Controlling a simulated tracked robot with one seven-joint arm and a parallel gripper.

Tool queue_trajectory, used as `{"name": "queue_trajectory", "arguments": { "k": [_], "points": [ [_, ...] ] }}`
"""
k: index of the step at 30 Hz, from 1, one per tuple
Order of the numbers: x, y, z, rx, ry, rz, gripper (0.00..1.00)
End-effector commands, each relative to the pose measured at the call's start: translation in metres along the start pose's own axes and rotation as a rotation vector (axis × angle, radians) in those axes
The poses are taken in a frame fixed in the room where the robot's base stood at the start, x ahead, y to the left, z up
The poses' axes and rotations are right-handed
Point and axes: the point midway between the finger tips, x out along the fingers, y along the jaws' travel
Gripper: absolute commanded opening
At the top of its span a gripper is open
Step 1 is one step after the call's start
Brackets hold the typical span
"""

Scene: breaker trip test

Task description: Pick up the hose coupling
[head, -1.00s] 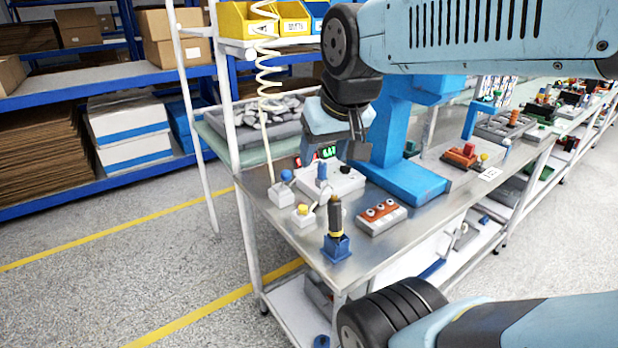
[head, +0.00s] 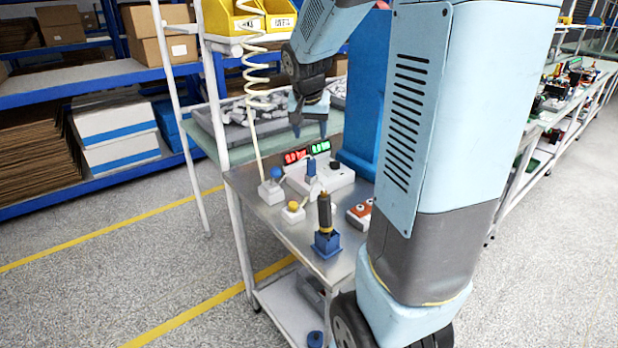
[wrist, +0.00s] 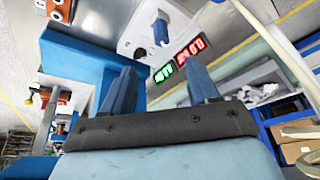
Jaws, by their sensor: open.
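My gripper (head: 310,126) is open and empty, pointing down above the box, with a gap to the blue cylinder. In the wrist view my gripper (wrist: 162,75) shows its two blue-grey fingers spread apart.
Lit red and green displays (head: 307,151) stand behind the box. A coiled hose (head: 250,72) hangs at left. A blue column (head: 364,100) rises to the right.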

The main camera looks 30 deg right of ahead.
Motion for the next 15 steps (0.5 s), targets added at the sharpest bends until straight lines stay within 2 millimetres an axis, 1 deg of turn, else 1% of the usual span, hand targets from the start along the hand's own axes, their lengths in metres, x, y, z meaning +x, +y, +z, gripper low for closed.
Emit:
{"name": "queue_trajectory", "arguments": {
  "k": [5, 15],
  "points": [
    [0.017, 0.000, -0.004, 0.009, -0.003, 0.007, 0.60],
    [0.072, 0.000, -0.003, 0.009, -0.003, 0.007, 0.60]
  ]
}}
